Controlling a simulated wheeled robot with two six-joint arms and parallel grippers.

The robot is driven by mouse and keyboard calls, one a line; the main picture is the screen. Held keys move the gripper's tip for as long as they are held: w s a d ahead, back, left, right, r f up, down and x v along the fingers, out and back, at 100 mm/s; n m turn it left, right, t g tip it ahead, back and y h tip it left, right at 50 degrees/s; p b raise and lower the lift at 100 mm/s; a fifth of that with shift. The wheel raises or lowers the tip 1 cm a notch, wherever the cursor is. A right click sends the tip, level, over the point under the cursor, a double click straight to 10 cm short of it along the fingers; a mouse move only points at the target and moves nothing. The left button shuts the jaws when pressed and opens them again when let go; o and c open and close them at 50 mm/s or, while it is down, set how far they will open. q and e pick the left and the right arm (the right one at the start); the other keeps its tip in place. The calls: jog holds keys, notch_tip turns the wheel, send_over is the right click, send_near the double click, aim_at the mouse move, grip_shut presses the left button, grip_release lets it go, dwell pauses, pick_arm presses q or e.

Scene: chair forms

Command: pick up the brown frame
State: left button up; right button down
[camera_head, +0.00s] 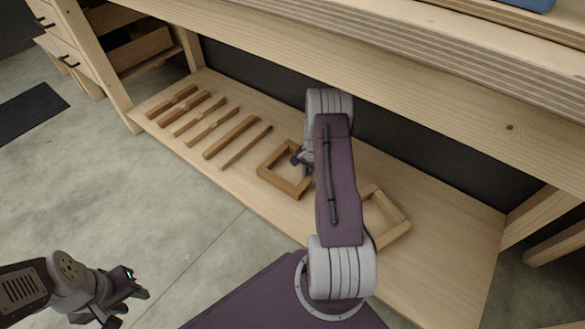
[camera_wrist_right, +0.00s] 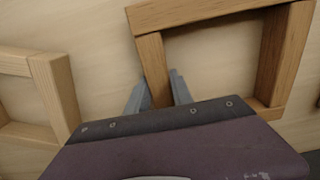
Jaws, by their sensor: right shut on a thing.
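The brown frame (camera_head: 280,183) is a square wooden frame lying on the low shelf, left of my right arm in the head view. In the right wrist view the brown frame (camera_wrist_right: 210,11) fills the upper right. My right gripper (camera_head: 302,160) is shut on one of its side bars, with a grey finger on each side of the bar in the right wrist view (camera_wrist_right: 158,88). The frame looks still down on the shelf. My left gripper (camera_head: 132,306) is open and empty above the floor at lower left.
A lighter wooden frame (camera_head: 396,234) lies to the right, partly hidden by my arm. Several wooden bars (camera_head: 230,137) lie in a row on the left of the shelf (camera_head: 225,180). The thick bench top (camera_head: 440,60) overhangs the shelf. Drawers stand at upper left.

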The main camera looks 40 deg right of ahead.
notch_tip(320, 180, up, 10)
jog(key=p, duration=0.7)
jog(key=shift+r+p, duration=0.15)
jog(key=shift+p, duration=0.2)
dwell(0.3)
